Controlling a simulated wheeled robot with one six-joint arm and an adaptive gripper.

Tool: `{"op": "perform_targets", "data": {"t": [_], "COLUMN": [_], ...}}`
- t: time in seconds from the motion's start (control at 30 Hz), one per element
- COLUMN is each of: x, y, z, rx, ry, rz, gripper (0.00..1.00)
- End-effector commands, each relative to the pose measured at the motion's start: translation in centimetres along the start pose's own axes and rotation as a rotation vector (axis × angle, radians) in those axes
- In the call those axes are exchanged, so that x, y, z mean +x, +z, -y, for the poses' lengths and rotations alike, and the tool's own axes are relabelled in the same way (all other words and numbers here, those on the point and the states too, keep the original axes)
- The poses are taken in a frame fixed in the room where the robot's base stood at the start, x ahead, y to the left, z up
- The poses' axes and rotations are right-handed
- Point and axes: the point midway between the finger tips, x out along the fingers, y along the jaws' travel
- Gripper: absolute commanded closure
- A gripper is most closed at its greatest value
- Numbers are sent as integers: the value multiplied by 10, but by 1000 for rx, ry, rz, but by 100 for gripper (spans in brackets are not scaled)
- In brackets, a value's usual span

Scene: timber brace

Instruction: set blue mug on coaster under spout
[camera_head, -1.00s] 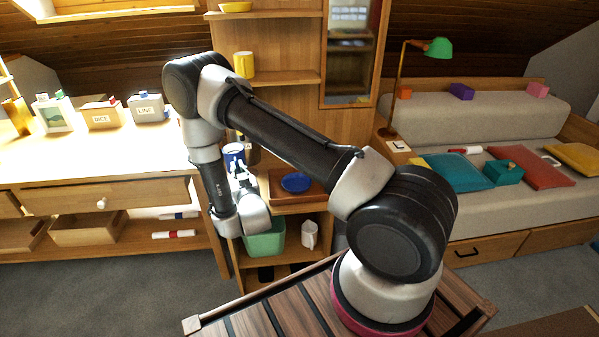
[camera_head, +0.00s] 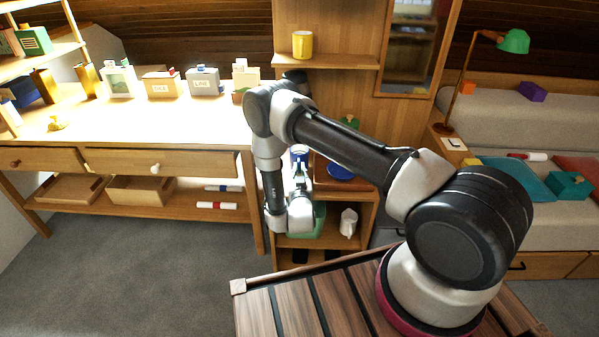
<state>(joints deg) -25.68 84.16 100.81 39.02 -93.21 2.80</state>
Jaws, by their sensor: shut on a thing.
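The blue mug (camera_head: 300,154) shows in the head view, small and partly hidden, in front of the wooden shelf unit. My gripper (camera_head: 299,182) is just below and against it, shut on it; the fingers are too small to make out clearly. My arm hides part of the shelf behind. A dark object (camera_head: 295,77) shows above my arm's elbow on the unit; I cannot tell whether it bears the spout. I cannot make out the coaster.
A blue dish (camera_head: 341,171) lies on a shelf right of the mug.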

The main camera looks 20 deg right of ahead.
Motion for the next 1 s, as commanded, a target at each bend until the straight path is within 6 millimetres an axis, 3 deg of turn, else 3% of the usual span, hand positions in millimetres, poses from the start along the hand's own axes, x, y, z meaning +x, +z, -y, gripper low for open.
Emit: {"op": "perform_targets", "data": {"t": [0.23,0.27,0.37,0.73,0.87,1.0], "x": [0,0,0,-2,-20,-52], "y": [1,1,1,-1,0,0], "z": [0,0,0,0,1,1], "rx": [0,0,0,0,-1,-4], "ry": [0,0,0,-1,-2,-5], "rz": [-1,0,0,0,2,3], "gripper": [100,84,66,66,66,66]}}
